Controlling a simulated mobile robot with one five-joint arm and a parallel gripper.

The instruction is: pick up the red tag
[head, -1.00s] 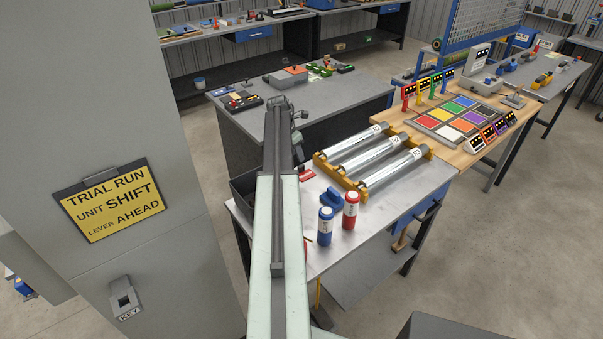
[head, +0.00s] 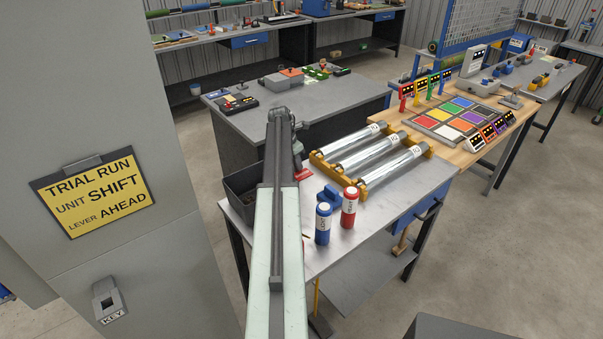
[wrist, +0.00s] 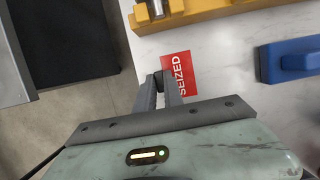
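The red tag (wrist: 177,66), a flat card reading "SEIZED" in white, is beside my fingertips in the wrist view. In the head view the red tag (head: 304,174) shows just below my gripper (head: 297,158), near the left end of the roller stand. In the wrist view my gripper (wrist: 158,76) has its two grey fingertips close together at the tag's left edge, the right finger overlapping it. I cannot tell whether the fingers touch or grip the tag, or whether it lies on the table.
A blue block (wrist: 290,60) lies right of the tag. The yellow roller stand (head: 360,183) is beyond it. A blue bottle (head: 323,224) and a red bottle (head: 348,207) stand nearer on the metal table (head: 395,207). A dark bin (head: 240,190) is at left.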

